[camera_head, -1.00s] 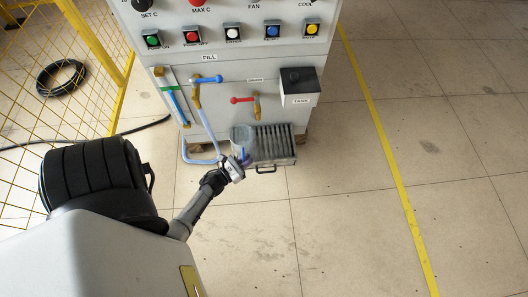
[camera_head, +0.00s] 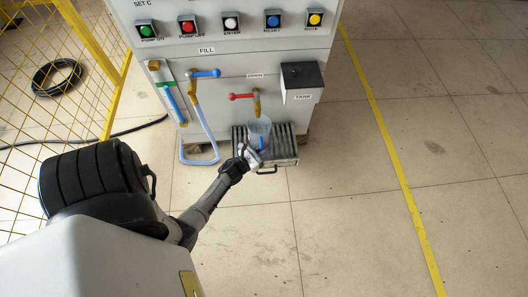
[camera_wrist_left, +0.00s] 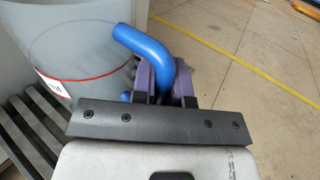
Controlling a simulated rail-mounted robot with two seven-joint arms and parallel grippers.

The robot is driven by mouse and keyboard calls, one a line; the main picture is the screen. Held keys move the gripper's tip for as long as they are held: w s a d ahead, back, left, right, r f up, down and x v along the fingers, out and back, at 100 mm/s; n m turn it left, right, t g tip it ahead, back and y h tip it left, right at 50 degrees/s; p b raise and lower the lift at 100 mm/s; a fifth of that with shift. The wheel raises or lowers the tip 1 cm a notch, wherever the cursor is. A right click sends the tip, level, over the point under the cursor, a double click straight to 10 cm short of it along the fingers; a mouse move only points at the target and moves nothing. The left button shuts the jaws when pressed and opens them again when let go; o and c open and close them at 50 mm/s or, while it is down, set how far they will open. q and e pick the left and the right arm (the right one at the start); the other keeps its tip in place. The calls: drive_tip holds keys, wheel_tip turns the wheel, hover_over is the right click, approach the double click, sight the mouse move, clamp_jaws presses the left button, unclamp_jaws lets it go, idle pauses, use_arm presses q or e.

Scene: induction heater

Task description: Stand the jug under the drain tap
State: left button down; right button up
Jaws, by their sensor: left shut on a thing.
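The jug (camera_head: 259,128) is a clear, bluish vessel with a blue handle, upright or nearly so. In the head view it appears just below the drain tap (camera_head: 257,103), which has a brass body and a red lever. My left gripper (camera_head: 253,155) is shut on the jug's handle from the front. In the left wrist view, purple fingers (camera_wrist_left: 164,78) flank the blue handle (camera_wrist_left: 145,45), and the jug (camera_wrist_left: 80,35) shows a red line and part of a white label. The jug is over the slatted tray (camera_head: 285,150); I cannot tell whether its base touches the slats (camera_wrist_left: 25,130).
The fill tap (camera_head: 205,74) with a blue lever and a pale hose (camera_head: 205,125) is left of the drain tap. The tank box (camera_head: 301,80) juts out at right. A yellow mesh fence (camera_head: 85,60) stands left. The floor at right is clear.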

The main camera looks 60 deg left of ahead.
use_arm(q)
drive_tip(key=shift+s+f, duration=0.1)
drive_tip(key=shift+f, duration=0.15)
drive_tip(key=shift+f, duration=0.1)
drive_tip(key=c, duration=1.6)
unclamp_jaws()
drive_tip(key=shift+f, duration=0.1)
drive_tip(key=o, duration=0.5)
drive_tip(key=shift+c, duration=0.2)
